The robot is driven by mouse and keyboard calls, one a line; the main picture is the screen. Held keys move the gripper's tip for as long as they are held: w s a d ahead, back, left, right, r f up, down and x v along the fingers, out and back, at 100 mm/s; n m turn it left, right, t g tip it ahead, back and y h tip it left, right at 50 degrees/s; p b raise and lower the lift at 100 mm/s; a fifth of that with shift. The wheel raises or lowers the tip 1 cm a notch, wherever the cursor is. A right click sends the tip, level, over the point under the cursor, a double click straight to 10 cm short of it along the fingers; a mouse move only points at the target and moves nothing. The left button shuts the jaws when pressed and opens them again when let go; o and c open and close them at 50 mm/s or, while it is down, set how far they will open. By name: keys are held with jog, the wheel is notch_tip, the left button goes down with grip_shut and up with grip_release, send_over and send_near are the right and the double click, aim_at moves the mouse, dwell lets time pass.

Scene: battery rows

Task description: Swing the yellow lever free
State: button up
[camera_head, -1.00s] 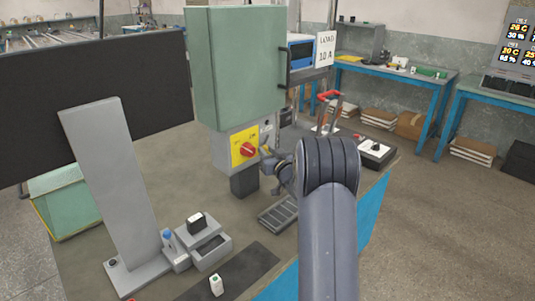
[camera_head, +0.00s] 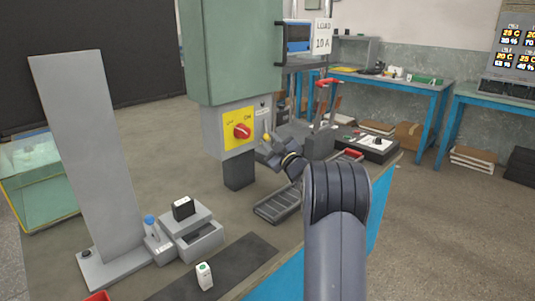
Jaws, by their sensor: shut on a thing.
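The yellow lever (camera_head: 267,137) is a small yellow piece at the right side of the grey switch box, mostly hidden by my gripper. My gripper (camera_head: 268,146) is at that side of the box, shut on the lever. The grey switch box (camera_head: 212,138) hangs under the green cabinet (camera_head: 235,55). Its front has a yellow plate (camera_head: 231,122) with a red rotary knob (camera_head: 242,131). The lever's exact angle cannot be made out at this size.
A grey slanted post (camera_head: 85,150) stands at left. A grey block with a tray (camera_head: 205,240) and a small white bottle (camera_head: 204,276) are on the bench in front. A slotted grey tray (camera_head: 277,206) lies below my wrist. A black-and-white box (camera_head: 372,147) sits at right.

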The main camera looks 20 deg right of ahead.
jog(key=n+b, duration=0.1)
jog(key=n, duration=0.1)
jog(key=d+n+y+b, duration=0.1)
jog(key=n, duration=0.1)
jog(key=d+n+b, duration=0.1)
jog(key=shift+w+f+n+t+y, duration=0.3)
jog(key=shift+w+f+n+y, duration=0.1)
jog(key=shift+d+b, duration=0.1)
jog(key=shift+b, duration=0.2)
jog(key=shift+r, duration=0.1)
jog(key=o, duration=0.7)
jog(key=v, duration=1)
jog(key=shift+s+d+p, duration=0.15)
jog(key=shift+s+p, duration=0.15)
jog(key=shift+s, duration=0.1)
